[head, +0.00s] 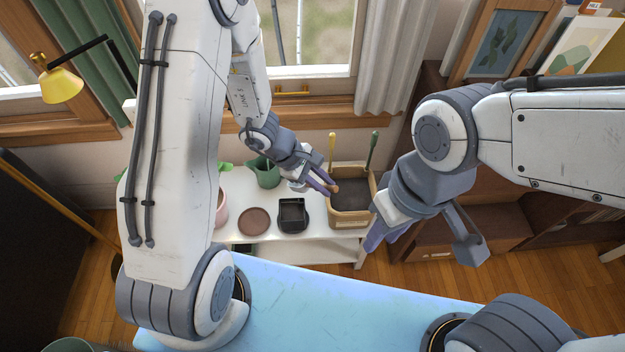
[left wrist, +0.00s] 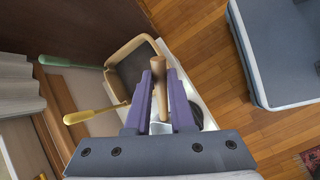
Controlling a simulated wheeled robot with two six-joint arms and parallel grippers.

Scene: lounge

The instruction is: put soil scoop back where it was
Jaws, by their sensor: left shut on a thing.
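My left gripper (head: 322,186) is shut on the soil scoop, whose wooden handle end (head: 335,188) shows just past the fingertips in the head view. In the left wrist view the purple fingers (left wrist: 160,88) close around the scoop's wooden handle (left wrist: 159,58), and a pale part shows between them. The scoop is by the left side of a tan box (head: 349,220) with dark contents; the box also shows in the left wrist view (left wrist: 118,54). Whether the scoop touches the box is unclear. My right gripper (head: 376,233) is right of the box; its finger gap is unclear.
A yellow-handled tool (head: 332,148) and a green-handled tool (head: 372,148) stand up from the box. A black tray (head: 292,216), brown saucer (head: 254,221), green can (head: 265,172) and pink pot (head: 222,211) share the white table (head: 275,237).

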